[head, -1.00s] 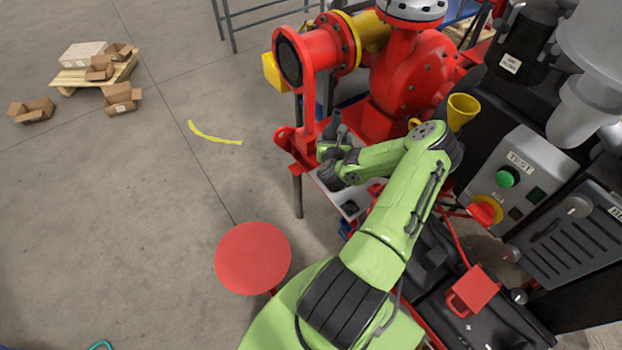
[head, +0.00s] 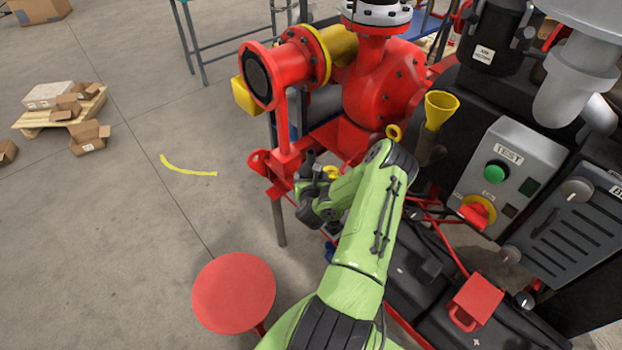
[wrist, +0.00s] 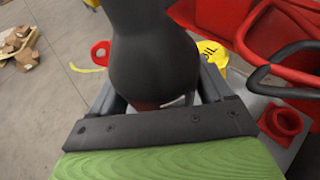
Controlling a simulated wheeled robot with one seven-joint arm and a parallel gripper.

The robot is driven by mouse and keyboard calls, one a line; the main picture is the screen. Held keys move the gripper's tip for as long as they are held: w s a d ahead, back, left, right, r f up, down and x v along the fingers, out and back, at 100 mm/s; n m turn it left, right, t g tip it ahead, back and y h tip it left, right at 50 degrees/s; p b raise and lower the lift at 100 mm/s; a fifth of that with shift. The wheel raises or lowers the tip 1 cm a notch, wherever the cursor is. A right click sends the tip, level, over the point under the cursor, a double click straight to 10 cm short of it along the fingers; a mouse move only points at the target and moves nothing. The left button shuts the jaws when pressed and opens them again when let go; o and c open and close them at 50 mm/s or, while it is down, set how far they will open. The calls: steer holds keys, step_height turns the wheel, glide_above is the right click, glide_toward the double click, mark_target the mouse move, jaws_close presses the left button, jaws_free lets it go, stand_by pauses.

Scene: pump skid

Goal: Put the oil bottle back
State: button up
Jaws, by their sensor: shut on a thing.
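The oil bottle is a dark, rounded bottle and fills the top middle of the wrist view (wrist: 155,55). My gripper (wrist: 157,88) is shut on it, with a finger on each side. In the head view the bottle's dark top (head: 308,160) shows just above my gripper (head: 314,188), beside the red pump frame. A yellow piece with black letters ending in "IL" (wrist: 210,52) lies behind and right of the bottle in the wrist view. The bottle's lower end is mostly hidden by my gripper, and I cannot tell whether it touches anything.
A red cup-like part (wrist: 284,121) sits on a grey surface at right in the wrist view. Red pump framework (head: 285,130), a yellow funnel (head: 438,108) and a TEST box (head: 500,170) crowd the right. A red round disc (head: 234,292) stands front left.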

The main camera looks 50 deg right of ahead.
steer(key=o, duration=1.1)
steer(key=shift+r, duration=0.2)
steer(key=b+v, duration=0.3)
steer(key=v, duration=0.9)
steer(key=w+a+r+n+t+y, duration=0.1)
steer(key=w+a+r+n+y, duration=0.35)
steer(key=a+n, duration=0.55)
steer(key=w+a+r+n+y, duration=0.4)
steer(key=w+a+r+n, duration=0.2)
steer(key=n, duration=0.9)
steer(key=s+a+r+n+g, duration=0.2)
steer(key=s+a+r+n, duration=0.5)
steer(key=a+r+n, duration=0.4)
steer(key=s+a+r+n+g+y, duration=0.1)
steer(key=s+a+n, duration=0.3)
steer(key=s+n, duration=0.6)
steer(key=s+r+y, duration=0.1)
steer(key=s, duration=0.2)
steer(key=shift+s+a+r+n+g, duration=0.2)
steer(key=shift+s+n+g, duration=0.1)
steer(key=shift+s, duration=0.1)
